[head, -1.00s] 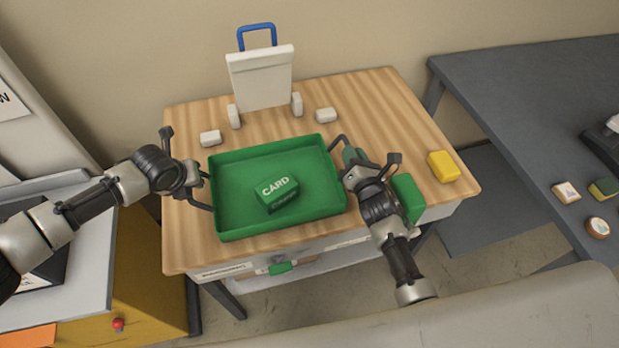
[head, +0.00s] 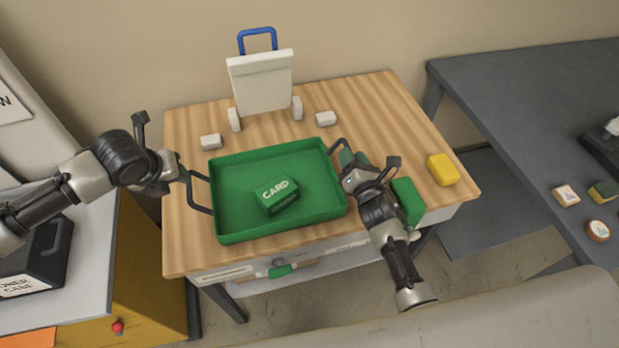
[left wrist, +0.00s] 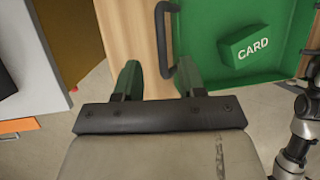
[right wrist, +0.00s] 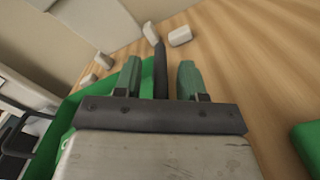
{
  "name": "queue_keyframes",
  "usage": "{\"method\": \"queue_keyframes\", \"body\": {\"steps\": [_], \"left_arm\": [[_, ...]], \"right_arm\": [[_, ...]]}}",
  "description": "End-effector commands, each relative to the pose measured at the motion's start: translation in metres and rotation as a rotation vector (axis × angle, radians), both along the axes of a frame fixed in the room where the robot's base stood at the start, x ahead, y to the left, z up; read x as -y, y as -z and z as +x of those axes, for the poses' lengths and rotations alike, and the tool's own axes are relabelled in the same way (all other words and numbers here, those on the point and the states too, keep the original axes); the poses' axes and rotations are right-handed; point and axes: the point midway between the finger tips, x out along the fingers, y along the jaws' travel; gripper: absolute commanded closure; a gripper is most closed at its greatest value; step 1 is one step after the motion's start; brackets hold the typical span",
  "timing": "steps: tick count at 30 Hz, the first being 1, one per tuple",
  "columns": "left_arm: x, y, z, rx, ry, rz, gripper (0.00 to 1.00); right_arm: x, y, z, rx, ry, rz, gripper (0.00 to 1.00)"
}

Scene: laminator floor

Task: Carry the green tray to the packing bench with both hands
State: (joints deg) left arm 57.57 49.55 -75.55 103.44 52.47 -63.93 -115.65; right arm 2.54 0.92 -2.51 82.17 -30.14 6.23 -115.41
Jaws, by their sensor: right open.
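The green tray (head: 235,228) lies on a wooden-topped table, with a green block marked CARD (head: 277,195) inside it. Each end has a dark bar handle. My left gripper (head: 182,174) is open, just left of the tray's left handle (head: 198,192); in the left wrist view that handle (left wrist: 162,35) lies ahead, nearer the right finger, and nothing is held. My right gripper (head: 352,164) is open at the right handle (head: 339,146); in the right wrist view this handle (right wrist: 160,72) stands between the spread fingers. I cannot tell which surface is the packing bench.
The wooden table (head: 365,100) also bears a white board with a blue handle (head: 262,80), small white blocks (head: 326,118), a yellow block (head: 443,169) and a green block (head: 408,200). A dark grey table (head: 520,100) stands right, a grey-topped cabinet (head: 90,270) left.

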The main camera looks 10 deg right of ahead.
Motion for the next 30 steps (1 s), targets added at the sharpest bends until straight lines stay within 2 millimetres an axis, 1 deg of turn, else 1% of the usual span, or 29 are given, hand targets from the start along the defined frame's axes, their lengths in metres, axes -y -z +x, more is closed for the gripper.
{"method": "queue_keyframes", "body": {"steps": [1,3,8,11,18,22,24,27,30], "left_arm": [[-0.001,-0.007,-0.002,0.002,0.001,0.0,0.6],[-0.002,-0.012,-0.005,0.0,0.0,0.0,0.6],[-0.003,-0.018,-0.008,0.0,-0.001,0.0,0.6],[-0.003,-0.018,-0.008,-0.001,-0.001,0.0,0.6],[-0.003,-0.018,-0.008,0.0,-0.001,0.0,0.6],[-0.003,-0.018,-0.008,-0.001,0.0,0.0,0.6],[-0.003,-0.018,-0.008,-0.001,0.0,0.0,0.6],[-0.003,-0.018,-0.008,-0.001,0.0,0.0,0.6],[-0.003,-0.018,-0.008,-0.001,0.0,0.0,0.6]], "right_arm": [[0.0,0.0,0.0,0.0,0.0,0.0,0.6],[0.0,0.0,0.0,0.0,0.0,0.0,0.6],[0.001,0.001,-0.006,-0.001,0.0,0.0,0.6],[0.002,0.002,-0.02,-0.002,0.0,-0.001,0.6],[0.007,0.001,-0.072,-0.004,0.0,0.0,0.6],[0.009,0.001,-0.096,-0.003,0.001,0.0,0.6],[0.01,0.001,-0.106,-0.002,0.001,0.001,0.6],[0.011,0.0,-0.115,-0.001,0.001,0.001,0.6],[0.012,0.0,-0.119,-0.001,0.001,0.001,0.6]]}}
